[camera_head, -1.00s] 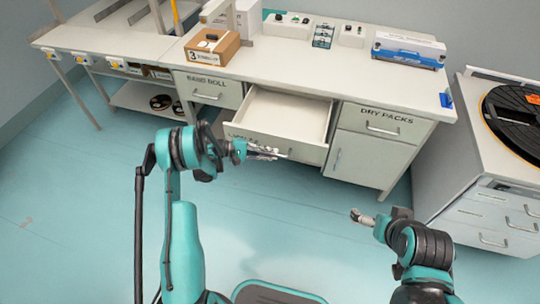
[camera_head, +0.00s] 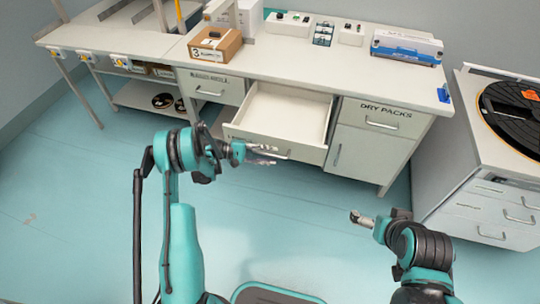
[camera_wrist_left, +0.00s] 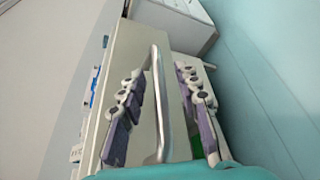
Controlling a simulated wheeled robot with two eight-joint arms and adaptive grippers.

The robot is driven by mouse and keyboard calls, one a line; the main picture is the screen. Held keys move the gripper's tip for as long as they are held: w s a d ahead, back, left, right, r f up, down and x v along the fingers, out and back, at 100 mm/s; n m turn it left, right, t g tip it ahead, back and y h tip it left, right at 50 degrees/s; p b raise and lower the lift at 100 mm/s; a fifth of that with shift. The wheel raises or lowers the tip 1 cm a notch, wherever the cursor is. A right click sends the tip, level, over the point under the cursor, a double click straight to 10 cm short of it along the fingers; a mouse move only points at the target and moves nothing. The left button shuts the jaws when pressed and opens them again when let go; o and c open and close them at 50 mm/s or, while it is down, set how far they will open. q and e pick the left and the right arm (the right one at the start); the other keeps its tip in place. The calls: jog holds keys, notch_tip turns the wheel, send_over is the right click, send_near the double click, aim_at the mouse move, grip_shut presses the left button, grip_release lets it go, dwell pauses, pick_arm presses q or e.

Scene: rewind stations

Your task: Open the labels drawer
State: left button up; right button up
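The labels drawer (camera_head: 312,152) is the wide, pale middle drawer of the workbench; it is pulled out and its empty inside shows. Its label cannot be read now, with my left gripper in front. My left gripper (camera_head: 268,154) is at the drawer's front. In the left wrist view, its two purple-padded fingers (camera_wrist_left: 165,115) are spread on either side of the drawer's bar handle (camera_wrist_left: 158,65), with gaps between pads and bar. My right gripper (camera_head: 362,218) is over the floor, well away from the drawer; its fingers are too small to judge.
The dry packs drawer (camera_head: 375,116) and the cabinet door below are shut on the right; another shut drawer (camera_head: 210,88) is on the left. A cardboard box (camera_head: 216,46) stands on the bench. A cabinet with a black reel (camera_head: 515,112) stands at right. The floor in front is clear.

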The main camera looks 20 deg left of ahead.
pick_arm(q)
jog(key=v, duration=1.1)
jog(key=shift+a, duration=0.3)
jog(key=shift+r, duration=0.2)
jog(key=s+d+r+m+y, duration=0.4)
jog(key=d+r+y, duration=0.55)
jog(key=r, duration=0.65)
jog(key=s+r+m+t+y, duration=0.1)
jog(key=s+m+y, duration=0.1)
jog(key=s, duration=0.8)
jog(key=s+d+r+m+t+y, duration=0.1)
jog(key=s+m+y, duration=0.2)
jog(key=s, duration=0.8)
jog(key=shift+s+d+m+t, duration=0.2)
jog(key=shift+m+t, duration=0.1)
jog(key=shift+m, duration=0.1)
